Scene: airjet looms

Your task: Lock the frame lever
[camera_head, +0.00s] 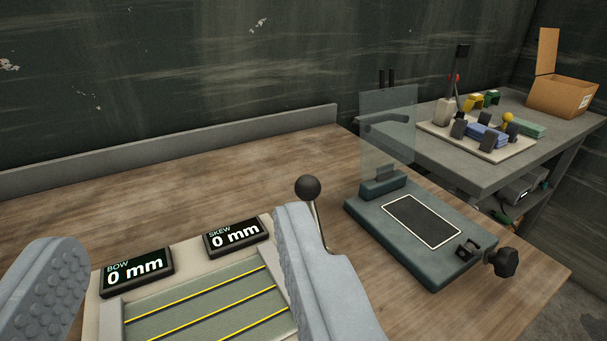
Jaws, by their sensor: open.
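The frame lever (308,188) has a round black knob on a thin metal rod. It stands nearly upright at the right side of the frame, just behind my right finger, which hides its base. The frame (108,309) is a pale panel with yellow lines over a grey-green field. Its two displays, BOW (137,272) and SKEW (236,236), both read 0 mm. My gripper (175,235) is open, its grey fingers spread at left and right over the frame. Nothing is between them except the frame below. I cannot tell whether the right finger touches the lever.
A dark teal device (372,222) with a clear upright plate (388,130) and a black side knob (502,262) stands right of the lever. A grey table (480,182) behind holds a fixture tray and a cardboard box (563,95). The wooden bench (200,190) is clear behind the frame.

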